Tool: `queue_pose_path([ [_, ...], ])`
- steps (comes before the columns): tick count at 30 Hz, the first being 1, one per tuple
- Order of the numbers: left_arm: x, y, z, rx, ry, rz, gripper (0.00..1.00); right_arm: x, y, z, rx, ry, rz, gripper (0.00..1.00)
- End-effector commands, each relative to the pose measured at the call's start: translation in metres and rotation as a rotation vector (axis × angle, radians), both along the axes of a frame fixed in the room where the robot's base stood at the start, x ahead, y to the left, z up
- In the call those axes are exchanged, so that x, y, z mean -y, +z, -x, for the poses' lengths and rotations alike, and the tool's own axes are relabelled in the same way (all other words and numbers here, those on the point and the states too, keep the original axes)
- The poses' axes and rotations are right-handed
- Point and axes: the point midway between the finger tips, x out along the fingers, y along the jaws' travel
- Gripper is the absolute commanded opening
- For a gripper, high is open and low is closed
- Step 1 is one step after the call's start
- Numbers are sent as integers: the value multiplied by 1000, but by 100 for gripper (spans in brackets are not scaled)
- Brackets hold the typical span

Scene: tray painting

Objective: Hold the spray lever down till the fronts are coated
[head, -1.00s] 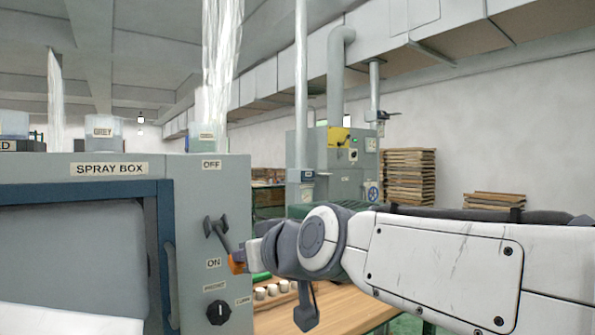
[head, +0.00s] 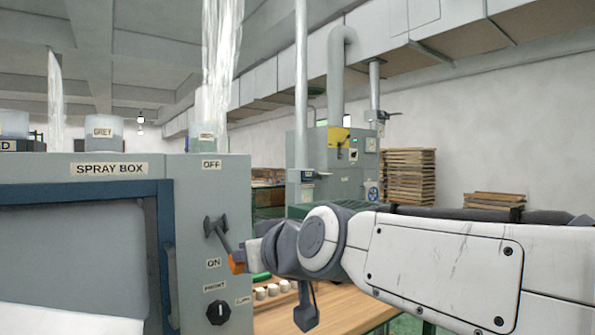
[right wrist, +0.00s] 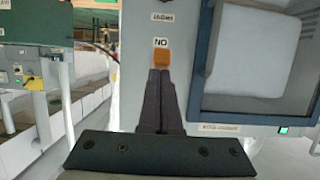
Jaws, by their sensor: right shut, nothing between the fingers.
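The spray box (head: 110,169) is a grey cabinet filling the left of the head view. Its spray lever (head: 222,236) slants down from its pivot toward the ON label, with an orange knob (head: 237,263) at its end. My right gripper (head: 247,257) is shut and empty, its fingertips at the knob. In the right wrist view the shut fingers (right wrist: 159,74) end right by the orange knob (right wrist: 164,57), near the ON label; whether they touch is unclear. The blue-framed window (head: 70,245) shows a plain grey surface; no fronts can be made out. My left gripper is out of view.
A dial (head: 218,312) sits below the lever. A wooden table (head: 350,308) with several small pale cylinders (head: 272,290) lies behind my right arm. A green machine (head: 345,170) and stacked boards (head: 409,178) stand at the back.

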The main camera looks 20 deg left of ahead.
Motion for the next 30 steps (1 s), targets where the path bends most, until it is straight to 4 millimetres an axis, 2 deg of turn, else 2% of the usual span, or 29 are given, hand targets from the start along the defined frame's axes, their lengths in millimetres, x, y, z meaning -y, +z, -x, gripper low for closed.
queue_pose_path([
  [1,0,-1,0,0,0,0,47,0,-10,-1,-11,1,18,0],
  [24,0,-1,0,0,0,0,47,0,-10,-1,-11,1,18,0],
  [30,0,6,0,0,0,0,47,2,1,1,-10,2,16,0],
])
